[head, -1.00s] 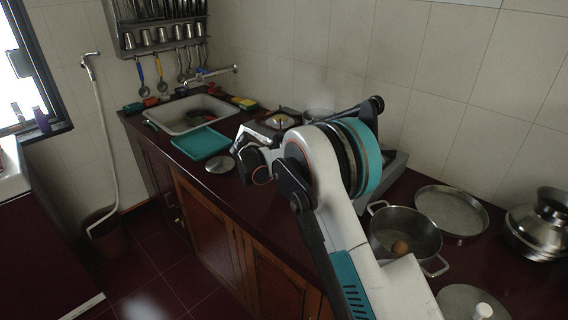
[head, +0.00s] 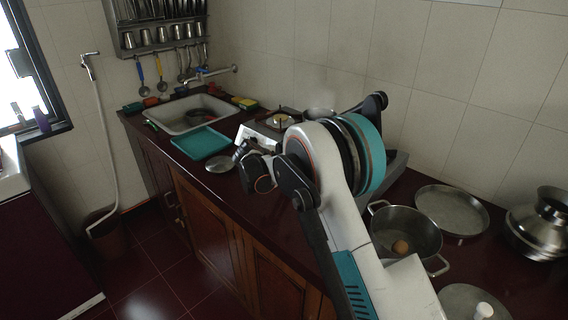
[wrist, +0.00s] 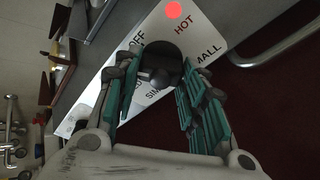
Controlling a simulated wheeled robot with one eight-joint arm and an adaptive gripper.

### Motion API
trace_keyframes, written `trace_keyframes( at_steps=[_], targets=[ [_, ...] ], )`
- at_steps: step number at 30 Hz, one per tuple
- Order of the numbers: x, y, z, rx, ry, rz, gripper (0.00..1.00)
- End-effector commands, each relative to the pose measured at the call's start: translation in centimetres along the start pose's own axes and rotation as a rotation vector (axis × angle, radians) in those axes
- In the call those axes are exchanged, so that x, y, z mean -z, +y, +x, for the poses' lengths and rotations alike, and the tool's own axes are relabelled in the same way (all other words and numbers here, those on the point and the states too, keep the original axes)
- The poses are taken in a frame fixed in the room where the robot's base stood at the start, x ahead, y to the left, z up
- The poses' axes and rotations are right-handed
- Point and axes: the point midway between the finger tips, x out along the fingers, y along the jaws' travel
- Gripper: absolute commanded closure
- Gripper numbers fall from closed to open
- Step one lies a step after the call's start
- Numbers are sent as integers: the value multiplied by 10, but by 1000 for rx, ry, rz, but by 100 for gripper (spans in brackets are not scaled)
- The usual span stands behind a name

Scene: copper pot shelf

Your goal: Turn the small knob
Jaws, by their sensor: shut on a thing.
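A dark round knob (wrist: 160,69) sits on a white panel (wrist: 182,30) in the wrist view. The panel has the words OFF, HOT and SMALL and a red dot beside the knob. My gripper (wrist: 163,82) has its teal-padded fingers on either side of the knob, closed on it; the fingers hide parts of the knob and lettering. In the head view my gripper (head: 240,153) is at the front of the stove (head: 257,132), and the knob is hidden there.
A teal tray (head: 201,143) and a round lid (head: 220,165) lie left of the stove, near the sink (head: 193,113). A pot (head: 405,240) with a brown egg-like thing inside and a wide pan (head: 452,211) stand to the right of my arm.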

Motion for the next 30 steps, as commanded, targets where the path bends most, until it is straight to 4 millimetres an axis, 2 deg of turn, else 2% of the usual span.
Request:
trace_keyframes(
  at_steps=[15, 30],
  targets=[
    [0, -1, 0, -80, -1, 399, 86],
    [0, -1, 0, -103, -2, 522, 86]
  ],
)
